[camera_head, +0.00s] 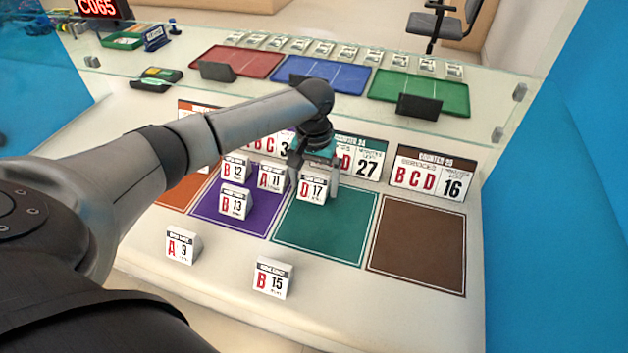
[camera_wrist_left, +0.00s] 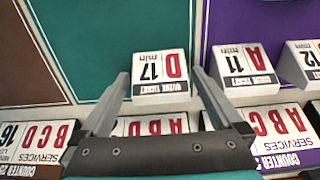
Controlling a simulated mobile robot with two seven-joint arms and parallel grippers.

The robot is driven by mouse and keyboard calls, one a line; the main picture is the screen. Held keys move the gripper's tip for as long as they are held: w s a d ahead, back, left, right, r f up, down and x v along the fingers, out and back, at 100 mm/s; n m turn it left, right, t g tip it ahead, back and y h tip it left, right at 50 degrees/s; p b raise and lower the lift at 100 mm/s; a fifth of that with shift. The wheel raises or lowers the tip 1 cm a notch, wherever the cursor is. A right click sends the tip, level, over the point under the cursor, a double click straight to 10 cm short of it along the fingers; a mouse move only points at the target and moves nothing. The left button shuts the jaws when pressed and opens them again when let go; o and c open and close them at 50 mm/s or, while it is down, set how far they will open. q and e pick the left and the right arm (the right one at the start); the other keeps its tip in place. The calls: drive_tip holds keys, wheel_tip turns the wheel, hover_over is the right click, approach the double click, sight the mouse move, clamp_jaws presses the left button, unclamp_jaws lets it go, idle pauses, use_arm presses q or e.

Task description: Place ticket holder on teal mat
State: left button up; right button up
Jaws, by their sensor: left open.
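A white ticket holder marked D 17 (camera_head: 311,190) appears to stand at the back left of the teal mat (camera_head: 325,228). My left gripper (camera_head: 322,168) is just above and behind it, partly hidden by its own wrist. In the left wrist view the D 17 holder (camera_wrist_left: 161,68) is between the tips of the open fingers (camera_wrist_left: 160,77), with the teal mat (camera_wrist_left: 125,30) beyond it. Other holders, A 9 (camera_head: 182,246) and B 15 (camera_head: 273,278), stand on the bare counter in front of the mats. My right gripper is not in view.
The purple mat (camera_head: 240,222) bears holders B 12 (camera_head: 235,167), A 11 (camera_head: 272,177) and B 13 (camera_head: 235,202), close left of D 17. The brown mat (camera_head: 418,240) is empty. Counter signs (camera_head: 431,181) and a glass screen (camera_head: 490,95) stand behind the mats.

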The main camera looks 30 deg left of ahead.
sight(314, 180)
use_arm(q)
drive_tip(key=shift+r, duration=0.15)
wheel_tip(314, 180, up, 5)
drive_tip(key=shift+f+p, duration=0.15)
drive_tip(key=shift+p, duration=0.75)
wheel_tip(314, 180, up, 7)
drive_tip(key=p, duration=0.2)
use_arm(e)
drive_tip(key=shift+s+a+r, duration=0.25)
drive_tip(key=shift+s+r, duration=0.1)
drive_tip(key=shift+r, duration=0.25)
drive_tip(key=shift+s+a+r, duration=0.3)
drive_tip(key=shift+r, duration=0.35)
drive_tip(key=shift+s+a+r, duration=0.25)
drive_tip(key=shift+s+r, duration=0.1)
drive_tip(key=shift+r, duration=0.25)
